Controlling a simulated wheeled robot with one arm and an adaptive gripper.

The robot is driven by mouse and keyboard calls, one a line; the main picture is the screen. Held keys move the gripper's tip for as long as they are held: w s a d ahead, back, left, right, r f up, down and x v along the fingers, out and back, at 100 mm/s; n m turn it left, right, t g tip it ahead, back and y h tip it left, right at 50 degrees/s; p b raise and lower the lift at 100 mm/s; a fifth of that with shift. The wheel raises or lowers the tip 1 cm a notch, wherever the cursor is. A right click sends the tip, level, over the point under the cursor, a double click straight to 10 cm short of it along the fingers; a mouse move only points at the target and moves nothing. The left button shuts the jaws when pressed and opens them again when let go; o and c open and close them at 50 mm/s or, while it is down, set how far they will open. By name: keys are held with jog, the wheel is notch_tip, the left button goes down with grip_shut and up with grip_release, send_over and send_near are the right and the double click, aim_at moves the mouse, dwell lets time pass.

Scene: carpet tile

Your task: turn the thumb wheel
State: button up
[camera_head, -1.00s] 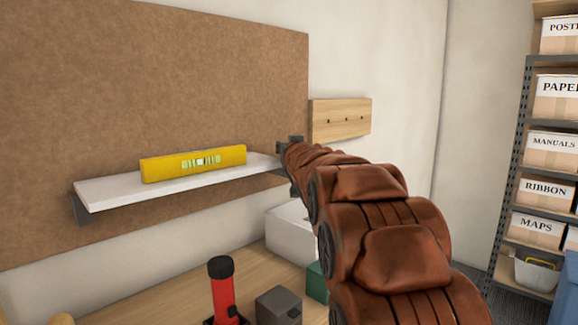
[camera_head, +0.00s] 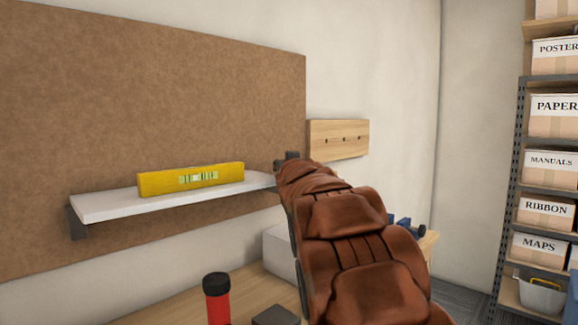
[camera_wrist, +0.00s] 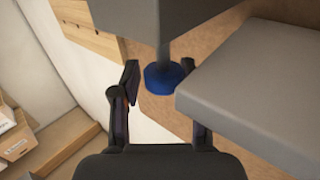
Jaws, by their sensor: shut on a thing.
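The blue thumb wheel (camera_wrist: 166,79) sits under a grey block (camera_wrist: 168,16) in the wrist view, at the lower end of a short grey stem. My gripper (camera_wrist: 160,86) is shut on the wheel, one finger on each side of it. In the head view my brown-covered arm hides the wheel and my fingers. A yellow spirit level (camera_head: 190,179) lies on a white shelf (camera_head: 105,205), with its vial facing me. A dark fitting (camera_head: 289,159) shows at the shelf's right end, by the front of my arm.
A brown board (camera_head: 150,100) stands behind the shelf. A wooden rail (camera_head: 338,139) is on the wall to its right. Below, a red cylinder with a black cap (camera_head: 217,300) and a white box (camera_head: 279,256) stand on a workbench. Labelled boxes (camera_head: 551,164) fill a rack at the right.

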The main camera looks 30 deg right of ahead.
jog(key=shift+w+a+r, duration=0.1)
jog(key=shift+a+r, duration=0.2)
jog(key=shift+r, duration=0.3)
jog(key=o, duration=0.9)
jog(key=shift+o, duration=0.6)
jog(key=shift+d+f, duration=0.1)
jog(key=shift+f, duration=0.05)
jog(key=shift+w+f, duration=0.1)
jog(key=shift+f, duration=0.3)
jog(key=shift+s+a, duration=0.4)
jog(key=shift+s, duration=0.05)
jog(key=v, duration=0.7)
jog(key=shift+s+d+r, duration=0.2)
jog(key=shift+d+r, duration=0.1)
jog(key=shift+d, duration=0.05)
